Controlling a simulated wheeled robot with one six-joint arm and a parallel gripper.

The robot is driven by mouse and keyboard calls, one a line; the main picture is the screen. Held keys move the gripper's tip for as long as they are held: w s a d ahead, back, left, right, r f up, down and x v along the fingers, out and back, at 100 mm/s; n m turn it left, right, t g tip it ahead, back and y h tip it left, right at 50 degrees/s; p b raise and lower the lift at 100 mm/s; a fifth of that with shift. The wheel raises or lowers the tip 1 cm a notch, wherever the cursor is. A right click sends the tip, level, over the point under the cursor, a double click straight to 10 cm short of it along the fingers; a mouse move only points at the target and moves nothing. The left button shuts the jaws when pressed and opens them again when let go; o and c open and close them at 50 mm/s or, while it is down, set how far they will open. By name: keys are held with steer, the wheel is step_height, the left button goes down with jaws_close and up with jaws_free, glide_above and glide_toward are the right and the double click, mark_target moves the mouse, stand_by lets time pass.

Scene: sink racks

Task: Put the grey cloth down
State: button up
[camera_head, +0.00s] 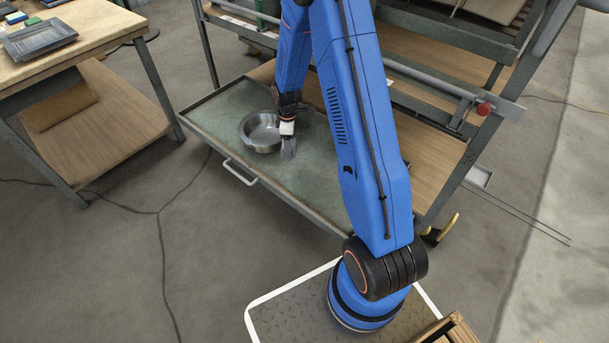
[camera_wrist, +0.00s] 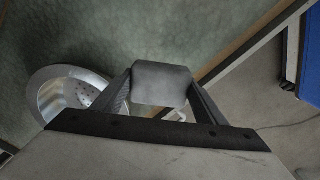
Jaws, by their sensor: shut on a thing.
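The grey cloth (camera_wrist: 161,82) is a small folded grey piece between the two fingers of my gripper (camera_wrist: 160,92) in the wrist view. The fingers press on it from both sides. In the head view my gripper (camera_head: 289,148) points down over the green-grey drawer surface (camera_head: 215,108), just right of a round metal basin. The cloth is too small there to tell from the fingers. I cannot tell whether it touches the drawer surface.
The round metal basin (camera_head: 252,140) stands on the pulled-out drawer; its perforated inside shows in the wrist view (camera_wrist: 78,94). The drawer has a raised rim and a front handle (camera_head: 240,173). Drawer surface left of the basin is clear. A workbench (camera_head: 90,62) stands at left.

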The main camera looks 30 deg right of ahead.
mark_target(304, 174)
steer(key=s+d+f+n, duration=0.1)
steer(key=s+d+n, duration=0.3)
steer(key=n, duration=0.6)
steer(key=shift+s+f+n, duration=0.3)
steer(key=shift+s+f, duration=0.05)
steer(key=shift+s, duration=0.2)
steer(key=shift+f, duration=4.85)
steer(key=shift+f, duration=0.55)
